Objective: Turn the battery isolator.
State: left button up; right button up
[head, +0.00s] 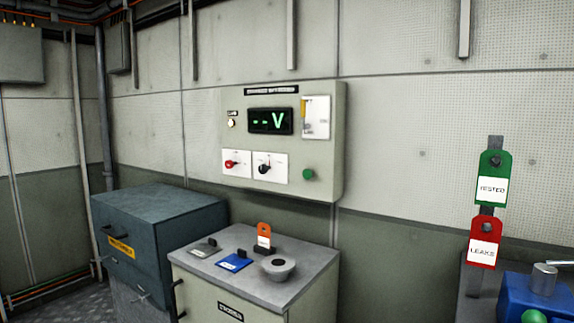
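A light grey wall panel (328,150) carries a dark display (270,121) with green dashes and a "V". Below the display are two white plates, one with a red rotary handle (231,164) and one with a black rotary handle (264,168). A green button (308,174) sits to their right. The labels on the plates are too small to read, so I cannot tell for certain which handle is the battery isolator. Neither of my grippers is in view.
Below the panel stands a grey cabinet (315,275) with a grey round cup (278,267), an orange tag (264,236) and a blue tag (233,262) on top. A dark blue-grey box (160,215) stands left. Green (494,175) and red (484,245) tags hang right.

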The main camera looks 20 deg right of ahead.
aim_at(228, 164)
jog(key=u, duration=0.75)
jog(key=i, duration=2.55)
jog(key=z, duration=3.05)
